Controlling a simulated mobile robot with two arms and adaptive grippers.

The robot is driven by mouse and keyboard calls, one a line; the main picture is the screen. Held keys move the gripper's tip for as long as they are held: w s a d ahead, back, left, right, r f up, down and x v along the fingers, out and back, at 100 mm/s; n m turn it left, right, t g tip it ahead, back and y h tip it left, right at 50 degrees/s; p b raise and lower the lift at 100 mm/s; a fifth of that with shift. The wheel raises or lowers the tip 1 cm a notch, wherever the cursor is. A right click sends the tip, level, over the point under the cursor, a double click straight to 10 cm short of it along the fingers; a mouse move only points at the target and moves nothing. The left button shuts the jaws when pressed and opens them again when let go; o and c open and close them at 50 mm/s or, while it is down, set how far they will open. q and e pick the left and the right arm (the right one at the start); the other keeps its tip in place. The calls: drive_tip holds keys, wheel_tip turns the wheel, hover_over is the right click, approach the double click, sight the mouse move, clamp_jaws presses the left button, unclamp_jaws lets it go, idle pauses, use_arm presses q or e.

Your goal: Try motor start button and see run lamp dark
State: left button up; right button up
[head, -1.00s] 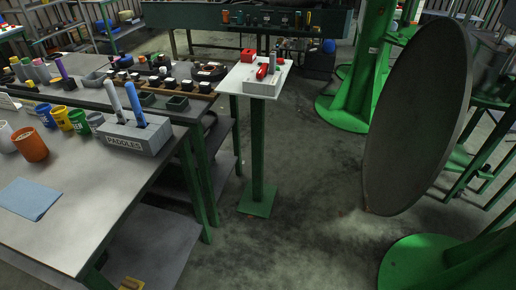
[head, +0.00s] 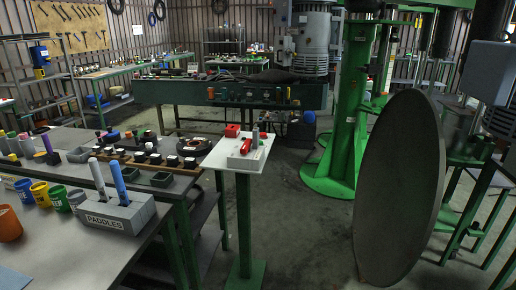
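I cannot clearly make out a motor start button or a run lamp. A white-topped green pedestal (head: 243,215) stands near the middle of the head view. On its top are a small red box (head: 232,131), a pale grey block (head: 242,161) and a red piece (head: 246,146) on that block. A large grey motor-like unit (head: 313,42) is at the back, by the green machine column (head: 345,125). A grey box (head: 488,72) is at the upper right; its details are too dark to tell. Neither of my grippers is in view.
A large dark disc (head: 402,185) stands at the right and hides part of the green framework. A grey workbench (head: 75,245) at the left carries cups and a PADDLES block (head: 115,213). A long green bench (head: 170,92) crosses the back. Floor (head: 310,235) between pedestal and disc is clear.

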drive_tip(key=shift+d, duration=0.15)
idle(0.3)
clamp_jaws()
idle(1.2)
